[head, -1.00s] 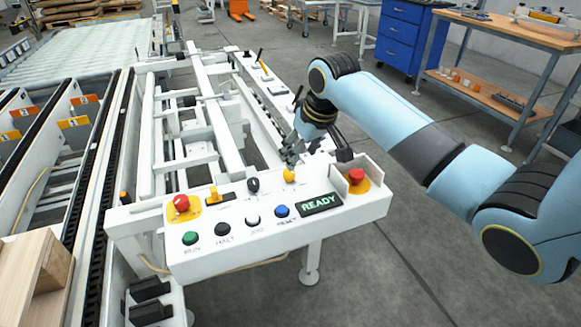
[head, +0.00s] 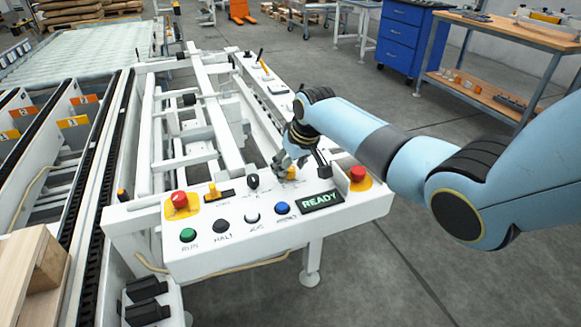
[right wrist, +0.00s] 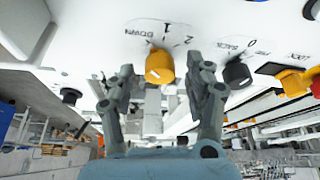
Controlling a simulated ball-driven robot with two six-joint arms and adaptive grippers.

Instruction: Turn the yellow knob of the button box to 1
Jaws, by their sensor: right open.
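The white button box (head: 345,213) carries a yellow knob (head: 291,173) near its back edge, behind the READY display. The knob shows larger in the right wrist view (right wrist: 159,66), with dial marks 1, 2 and DOWN beside it. I cannot tell for sure which mark it points to. My right gripper (head: 285,165) is at the knob, partly covering it in the head view. In the right wrist view, its open fingers (right wrist: 166,75) stand on either side of the knob, with gaps visible. My left gripper is not in view.
A red emergency button (head: 358,174) sits right of the knob, and another (head: 179,199) is at the left. A black knob (head: 253,181) is close to the gripper. Green, black, white and blue buttons line the front. The conveyor frame (head: 215,120) lies behind.

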